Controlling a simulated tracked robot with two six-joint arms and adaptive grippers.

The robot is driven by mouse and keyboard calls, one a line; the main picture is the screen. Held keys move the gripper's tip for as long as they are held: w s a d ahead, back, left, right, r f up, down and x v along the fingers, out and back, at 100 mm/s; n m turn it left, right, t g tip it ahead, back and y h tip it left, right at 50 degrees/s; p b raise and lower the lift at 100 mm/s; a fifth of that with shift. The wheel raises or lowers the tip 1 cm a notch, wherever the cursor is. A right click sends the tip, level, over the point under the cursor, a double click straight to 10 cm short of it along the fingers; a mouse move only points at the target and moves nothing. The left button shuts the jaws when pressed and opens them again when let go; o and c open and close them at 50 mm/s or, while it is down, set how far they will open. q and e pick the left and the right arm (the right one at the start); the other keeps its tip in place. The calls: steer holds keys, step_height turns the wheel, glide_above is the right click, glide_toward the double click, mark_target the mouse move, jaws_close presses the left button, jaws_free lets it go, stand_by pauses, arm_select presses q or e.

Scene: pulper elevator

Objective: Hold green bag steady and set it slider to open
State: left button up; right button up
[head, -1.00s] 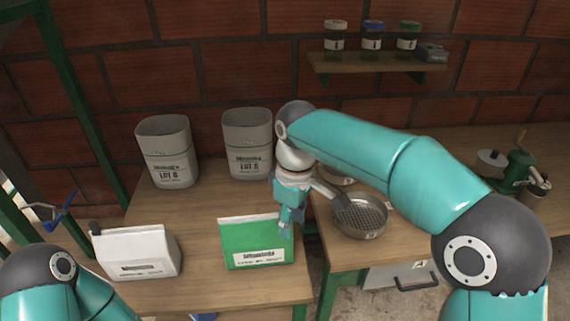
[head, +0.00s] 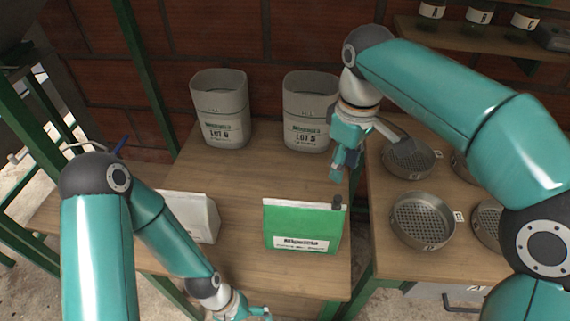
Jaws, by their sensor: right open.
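The green bag (head: 301,222) with a white label stands upright on the wooden table in the middle of the head view. Its dark slider (head: 338,202) sits at the right end of the top edge. My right gripper (head: 338,172) is open and empty, just above and behind that end in the picture, apart from the bag. My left gripper (head: 262,311) is low at the bottom edge, in front of and below the bag, partly cut off. I cannot tell whether its fingers are apart.
A white bag (head: 192,217) stands left of the green bag, partly hidden by my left arm. Two grey bins, LOT 6 (head: 220,110) and LOT 5 (head: 308,112), stand behind. Round sieves (head: 423,220) lie on the right table. Wood between bins and bags is clear.

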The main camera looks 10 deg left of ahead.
arm_select(q)
steer(key=shift+t, duration=0.3)
steer(key=w+r, duration=0.2)
steer(key=r, duration=0.1)
steer(key=w+a+r, duration=0.1)
steer(key=w+r, duration=0.1)
steer(key=r, duration=0.1)
steer(key=w+a+r, duration=0.1)
steer(key=w+r, duration=0.1)
steer(key=r, duration=0.1)
steer(key=shift+w, duration=0.25)
steer(key=m+t+y, duration=0.2)
steer(key=m, duration=1.3)
glide_toward(281, 215)
steer(key=f, duration=0.1)
steer(key=a+f, duration=0.1)
steer(key=f, duration=0.1)
steer(key=shift+w+a, duration=0.3)
steer(key=shift+w, duration=0.1)
steer(key=d+r+m, duration=0.1)
steer(key=r+m, duration=0.1)
steer(key=w+d+r+m+y, duration=0.1)
steer(key=r+m, duration=0.1)
steer(key=d+r+m+y, duration=0.1)
steer(key=r+m, duration=0.1)
steer(key=m, duration=0.1)
steer(key=shift+w+d+r+g, duration=0.1)
steer(key=shift+w+d+g, duration=0.1)
steer(key=shift+w+g, duration=0.15)
step_height(281, 215, down, 16)
